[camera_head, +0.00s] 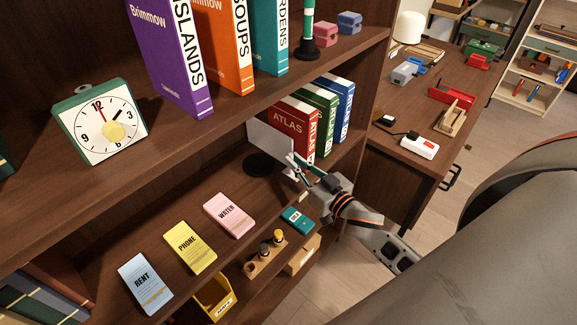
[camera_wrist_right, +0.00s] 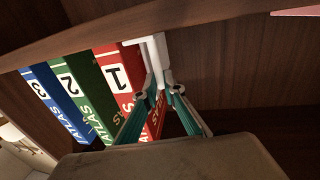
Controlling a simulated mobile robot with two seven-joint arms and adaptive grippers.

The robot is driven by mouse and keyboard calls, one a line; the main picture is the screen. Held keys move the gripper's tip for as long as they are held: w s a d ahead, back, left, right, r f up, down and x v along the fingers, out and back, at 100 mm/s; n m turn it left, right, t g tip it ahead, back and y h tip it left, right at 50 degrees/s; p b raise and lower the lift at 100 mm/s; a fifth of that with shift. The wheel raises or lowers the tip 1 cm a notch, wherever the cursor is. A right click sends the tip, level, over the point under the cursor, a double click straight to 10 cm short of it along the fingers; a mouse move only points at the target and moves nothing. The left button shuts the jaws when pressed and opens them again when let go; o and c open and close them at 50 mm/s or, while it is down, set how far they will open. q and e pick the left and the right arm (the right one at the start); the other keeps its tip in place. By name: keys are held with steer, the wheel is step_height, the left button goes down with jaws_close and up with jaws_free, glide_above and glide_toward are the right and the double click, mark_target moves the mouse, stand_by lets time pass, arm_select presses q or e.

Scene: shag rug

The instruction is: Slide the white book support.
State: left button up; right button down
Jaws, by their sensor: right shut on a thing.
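The white book support (camera_head: 268,141) stands on the middle shelf, just left of the red atlas (camera_head: 298,125) in the head view. A dark round patch lies below it; I cannot tell if it is part of the support. My right gripper (camera_head: 293,164) reaches in from the right, in front of the red atlas. In the right wrist view its green-lined fingers (camera_wrist_right: 160,93) are closed on a narrow white part of the support (camera_wrist_right: 157,58). The red atlas (camera_wrist_right: 122,78) is right beside it; I cannot tell if they touch. My left gripper is not in view.
Green (camera_head: 320,110) and blue (camera_head: 341,100) atlases stand right of the red one. Upper-shelf books and a clock (camera_head: 100,120) are above. Pink (camera_head: 229,214), yellow (camera_head: 190,247) and blue (camera_head: 145,283) cards lie lower left.

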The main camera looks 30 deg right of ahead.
steer(key=shift+d+r, duration=0.1)
steer(key=shift+d, duration=0.15)
steer(key=c, duration=2.1)
jaws_free()
steer(key=shift+w, duration=0.1)
steer(key=shift+c, duration=0.2)
steer(key=s+d, duration=0.1)
steer(key=s, duration=1.1)
steer(key=shift+d, duration=0.3)
